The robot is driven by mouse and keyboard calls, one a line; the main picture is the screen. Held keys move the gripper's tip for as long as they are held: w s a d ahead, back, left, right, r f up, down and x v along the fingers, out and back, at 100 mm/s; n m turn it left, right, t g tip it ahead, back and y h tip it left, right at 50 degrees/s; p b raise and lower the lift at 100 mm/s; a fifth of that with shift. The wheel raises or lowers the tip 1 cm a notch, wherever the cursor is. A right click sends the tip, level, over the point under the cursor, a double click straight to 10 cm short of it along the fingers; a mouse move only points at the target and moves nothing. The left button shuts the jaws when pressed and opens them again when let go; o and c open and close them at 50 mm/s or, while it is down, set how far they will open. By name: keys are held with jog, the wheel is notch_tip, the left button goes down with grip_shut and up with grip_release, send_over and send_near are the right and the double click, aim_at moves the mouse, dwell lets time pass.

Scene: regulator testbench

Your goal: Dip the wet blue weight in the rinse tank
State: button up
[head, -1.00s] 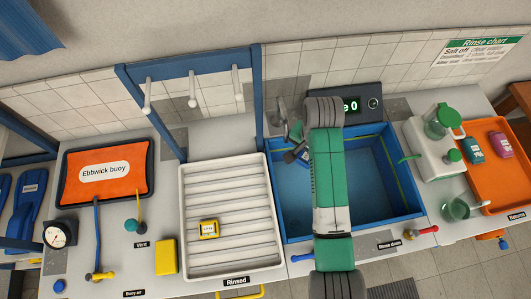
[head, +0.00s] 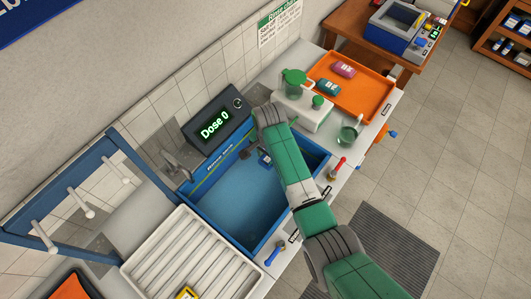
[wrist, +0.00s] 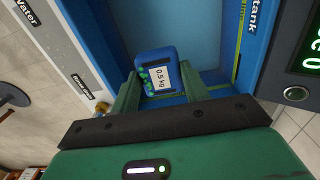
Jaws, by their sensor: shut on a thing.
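The blue weight (wrist: 157,72) shows a white 0.5 kg label and green patches in the wrist view. My gripper (wrist: 161,92) is shut on it, one green finger at each side. In the head view the small blue weight (head: 264,159) shows beside my arm, over the far right part of the rinse tank (head: 232,222). The tank is an open blue basin. I cannot tell the weight's height over its floor or whether it touches liquid. My arm hides part of the tank's right side.
A display box (head: 215,125) reading "Dose 0" and a tap (head: 178,160) stand behind the tank. A white slatted rack (head: 190,258) with a yellow weight (head: 186,293) lies left. A jug (head: 294,82) and an orange tray (head: 352,92) with two weights are right.

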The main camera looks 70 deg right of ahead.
notch_tip(320, 180, down, 23)
jog(key=b, duration=1.8)
jog(key=shift+r, duration=0.15)
jog(key=shift+r, duration=0.1)
jog(key=shift+s+a+r+p, duration=0.1)
jog(key=shift+s+a+p, duration=0.15)
jog(key=shift+s+p, duration=0.4)
jog(key=shift+s+a+p, duration=0.15)
jog(key=shift+s+p, duration=0.25)
jog(key=shift+s, duration=0.15)
jog(key=shift+w+f+b, duration=0.3)
jog(key=shift+w+b, duration=0.1)
jog(key=shift+b, duration=0.1)
jog(key=shift+w+d+b, duration=0.35)
jog(key=shift+w+b, duration=0.45)
jog(key=shift+w, duration=0.15)
jog(key=shift+w+d+b, duration=0.3)
jog(key=shift+w+b, duration=0.5)
jog(key=shift+w, duration=0.1)
jog(key=shift+w+r, duration=0.1)
jog(key=shift+w, duration=0.1)
jog(key=shift+r, duration=0.1)
